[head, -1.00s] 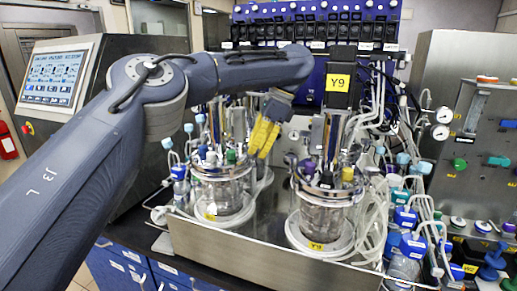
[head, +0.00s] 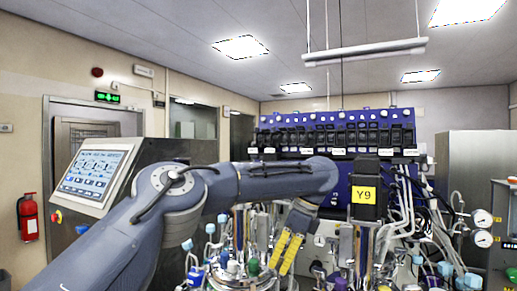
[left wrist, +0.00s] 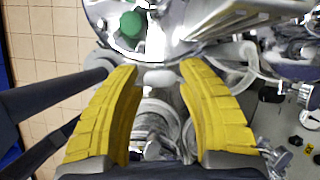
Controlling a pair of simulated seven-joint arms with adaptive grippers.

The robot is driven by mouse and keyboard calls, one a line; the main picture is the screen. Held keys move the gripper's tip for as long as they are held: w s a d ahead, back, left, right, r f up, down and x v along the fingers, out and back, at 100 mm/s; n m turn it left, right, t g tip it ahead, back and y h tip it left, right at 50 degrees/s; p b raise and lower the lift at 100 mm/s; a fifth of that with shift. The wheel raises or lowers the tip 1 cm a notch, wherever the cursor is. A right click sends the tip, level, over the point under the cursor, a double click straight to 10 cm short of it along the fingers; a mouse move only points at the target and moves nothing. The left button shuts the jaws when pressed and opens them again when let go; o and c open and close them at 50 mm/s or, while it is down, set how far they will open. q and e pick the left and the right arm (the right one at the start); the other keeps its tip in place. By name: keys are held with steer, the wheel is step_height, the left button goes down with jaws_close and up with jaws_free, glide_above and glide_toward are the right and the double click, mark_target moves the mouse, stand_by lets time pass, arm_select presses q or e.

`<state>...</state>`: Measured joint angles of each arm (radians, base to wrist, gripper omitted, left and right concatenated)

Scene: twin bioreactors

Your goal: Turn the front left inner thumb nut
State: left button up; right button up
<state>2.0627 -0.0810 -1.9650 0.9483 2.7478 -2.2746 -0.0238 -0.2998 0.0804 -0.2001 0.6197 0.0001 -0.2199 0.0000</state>
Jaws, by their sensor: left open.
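My left gripper (head: 283,262) has yellow ribbed fingers and hangs tilted beside the left vessel's metal lid (head: 243,281), to the right of its green cap (head: 253,266). In the left wrist view the gripper (left wrist: 158,70) is open, with its fingertips just short of the lid rim (left wrist: 115,42). The green cap also shows there (left wrist: 131,25). A pale grey rounded piece (left wrist: 160,78) lies between the fingertips; I cannot tell whether it is the thumb nut. No thumb nut is clear in the head view. My right gripper is not in view.
The second reactor's black motor block (head: 364,197), labelled Y9, stands to the right of the gripper. Tubing and gauges (head: 482,228) crowd the right side. A touchscreen console (head: 97,175) stands at the left. Tiled floor (left wrist: 45,60) shows left of the lid.

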arm_select(q)
steer(key=m+t, duration=0.1)
steer(key=m, duration=0.1)
steer(key=m+h, duration=0.1)
steer(key=m, duration=0.2)
steer(key=shift+s+t, duration=0.1)
steer(key=shift+t, duration=0.3)
steer(key=m+h, duration=0.1)
steer(key=m, duration=0.2)
steer(key=m+t, duration=0.1)
steer(key=m, duration=0.2)
steer(key=shift+a+h, duration=0.15)
steer(key=shift+h, duration=0.25)
steer(key=s+v, duration=0.1)
steer(key=v, duration=1.6)
steer(key=w+a+r+n+t+h, duration=0.5)
steer(key=w+a+r, duration=0.3)
steer(key=w+r, duration=0.4)
steer(key=shift+w+a+r+n+t+h, duration=0.35)
steer(key=shift+r+n+h, duration=0.25)
steer(key=shift+r, duration=0.25)
